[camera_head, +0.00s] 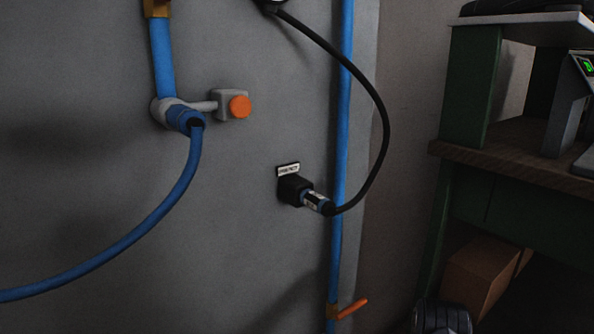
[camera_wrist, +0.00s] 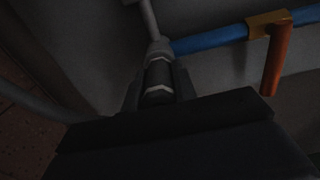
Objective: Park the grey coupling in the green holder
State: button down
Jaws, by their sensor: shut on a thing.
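In the wrist view my gripper (camera_wrist: 158,92) is shut on the grey coupling (camera_wrist: 157,76), a dark grey cylinder with pale bands, one finger on each side. The coupling's far end meets a pale grey fitting (camera_wrist: 160,47) at the end of a blue pipe; I cannot tell whether it is seated in it. A grey hose (camera_wrist: 40,103) runs at the left. My gripper and the grey coupling do not show in the head view. The green holder is not seen in either view.
The blue pipe (camera_wrist: 210,41) carries an orange lever (camera_wrist: 277,62) close right of the coupling. In the head view, a blue coupling (camera_head: 182,118) with a blue hose sits by an orange button (camera_head: 240,106). A black plug (camera_head: 293,188) sticks out below. A bench (camera_head: 510,165) stands right.

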jog(key=shift+s+d, duration=0.1)
jog(key=shift+v, duration=2.85)
jog(key=shift+s+d, duration=0.15)
jog(key=shift+s, duration=0.05)
